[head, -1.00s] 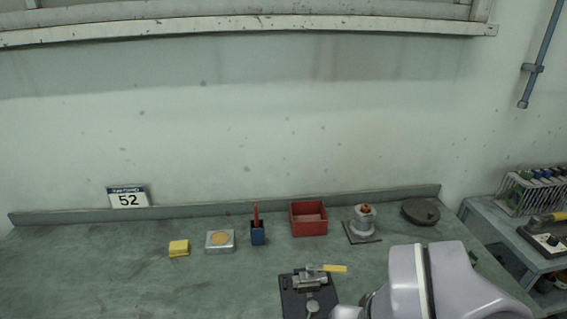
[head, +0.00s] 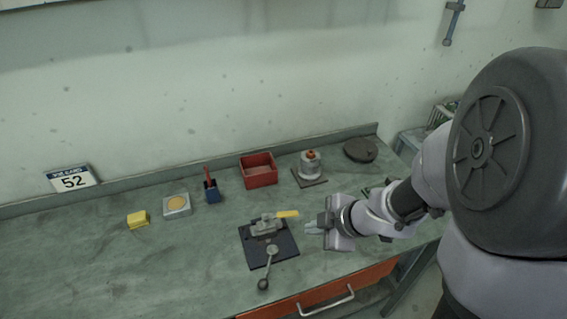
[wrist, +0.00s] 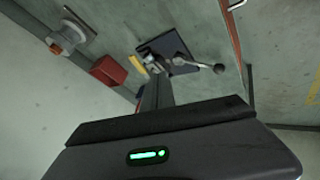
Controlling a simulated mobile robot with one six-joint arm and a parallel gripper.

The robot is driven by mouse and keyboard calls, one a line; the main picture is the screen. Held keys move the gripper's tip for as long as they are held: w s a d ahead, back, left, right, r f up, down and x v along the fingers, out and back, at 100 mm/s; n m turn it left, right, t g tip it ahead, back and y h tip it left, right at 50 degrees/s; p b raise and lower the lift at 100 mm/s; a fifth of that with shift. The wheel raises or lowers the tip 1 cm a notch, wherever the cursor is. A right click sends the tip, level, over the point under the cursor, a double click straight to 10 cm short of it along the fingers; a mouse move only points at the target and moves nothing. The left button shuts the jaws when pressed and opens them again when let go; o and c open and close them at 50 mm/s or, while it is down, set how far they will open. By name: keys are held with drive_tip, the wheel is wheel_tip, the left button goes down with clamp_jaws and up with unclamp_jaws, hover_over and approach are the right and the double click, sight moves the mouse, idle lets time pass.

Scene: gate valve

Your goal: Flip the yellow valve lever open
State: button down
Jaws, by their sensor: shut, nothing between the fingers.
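The yellow valve lever (head: 287,214) sticks out to the right from a small grey metal valve (head: 265,227). The valve is mounted on a dark plate (head: 283,248) on the bench. A grey rod with a dark ball end (head: 263,284) also stands at this plate. My gripper (head: 307,229) is shut and empty, just right of the plate and a little below the lever in the head view. In the wrist view the yellow lever (wrist: 138,66) shows beside the dark plate (wrist: 178,52), beyond the shut fingers (wrist: 156,82). I cannot tell whether the fingers touch anything.
A red bin (head: 259,171), a grey and orange fixture (head: 310,165) and a dark disc (head: 360,150) stand along the back. A blue holder (head: 211,191), a metal block (head: 176,206) and a yellow block (head: 137,220) are further left. The bench's front left is clear.

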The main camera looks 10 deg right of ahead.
sight(280, 214)
drive_tip(key=b+x, duration=0.6)
drive_tip(key=x, duration=0.3)
drive_tip(key=shift+w+f, duration=0.1)
drive_tip(key=shift+f, duration=0.3)
drive_tip(key=w, duration=0.3)
drive_tip(key=shift+w+d+r, duration=0.15)
drive_tip(key=shift+w+r, duration=0.1)
drive_tip(key=shift+r, duration=0.05)
drive_tip(key=shift+w, duration=0.3)
